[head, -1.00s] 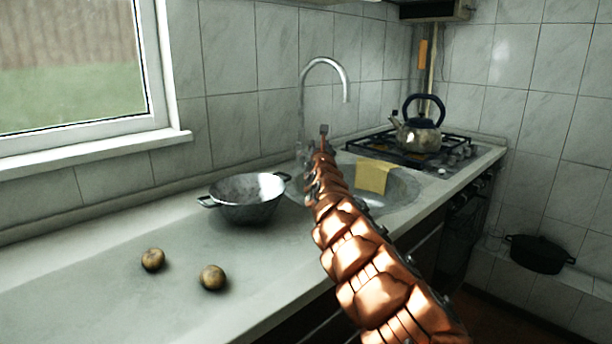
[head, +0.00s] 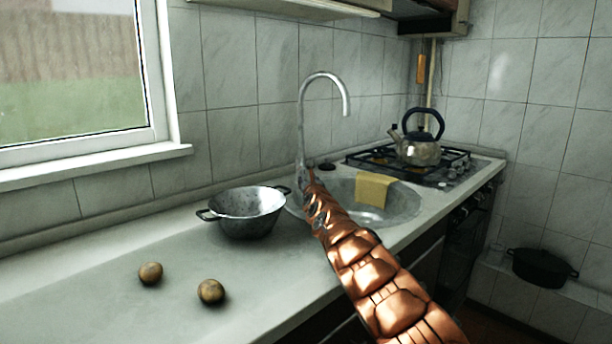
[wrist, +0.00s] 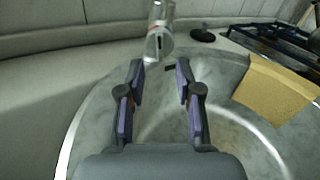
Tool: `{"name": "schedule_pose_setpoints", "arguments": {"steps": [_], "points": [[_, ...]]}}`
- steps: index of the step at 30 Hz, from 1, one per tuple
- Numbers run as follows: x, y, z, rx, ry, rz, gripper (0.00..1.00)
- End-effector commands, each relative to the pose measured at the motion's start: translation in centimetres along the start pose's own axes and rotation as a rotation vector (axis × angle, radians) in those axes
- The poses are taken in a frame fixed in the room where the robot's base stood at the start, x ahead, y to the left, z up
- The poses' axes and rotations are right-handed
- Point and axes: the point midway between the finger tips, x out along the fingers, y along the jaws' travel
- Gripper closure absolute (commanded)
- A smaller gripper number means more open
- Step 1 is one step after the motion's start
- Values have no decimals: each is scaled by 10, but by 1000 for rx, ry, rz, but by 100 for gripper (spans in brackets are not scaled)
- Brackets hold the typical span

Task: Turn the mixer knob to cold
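The mixer tap (head: 301,120) stands behind the sink (head: 398,208), with a tall curved spout. In the wrist view, a silver piece of the mixer (wrist: 159,32) with a dark slot in its end lies just beyond my fingertips, roughly centred between them. I cannot tell which way the knob is turned. My gripper (wrist: 161,82) is open and empty above the sink basin, its two purple-padded fingers apart and not visibly touching the mixer. In the head view, my copper-coloured arm reaches to the tap's base and hides part of it and of the sink.
A yellow cloth (head: 373,189) hangs over the sink's rim. A colander-like pot (head: 247,214) stands left of the tap. Two potatoes (head: 211,291) lie on the counter (head: 90,285). A kettle (head: 418,152) stands on the hob (head: 460,163). A black pot (head: 540,267) sits lower right.

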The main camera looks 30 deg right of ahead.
Motion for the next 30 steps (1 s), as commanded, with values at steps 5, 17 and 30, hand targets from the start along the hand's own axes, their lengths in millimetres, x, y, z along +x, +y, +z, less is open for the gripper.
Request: {"name": "schedule_pose_setpoints", "arguments": {"steps": [5, 17, 30], "points": [[10, 2, 6, 3, -6, 3, 66], [31, 1, 5, 3, -5, 2, 66], [48, 1, 2, 0, -2, 2, 66]]}}
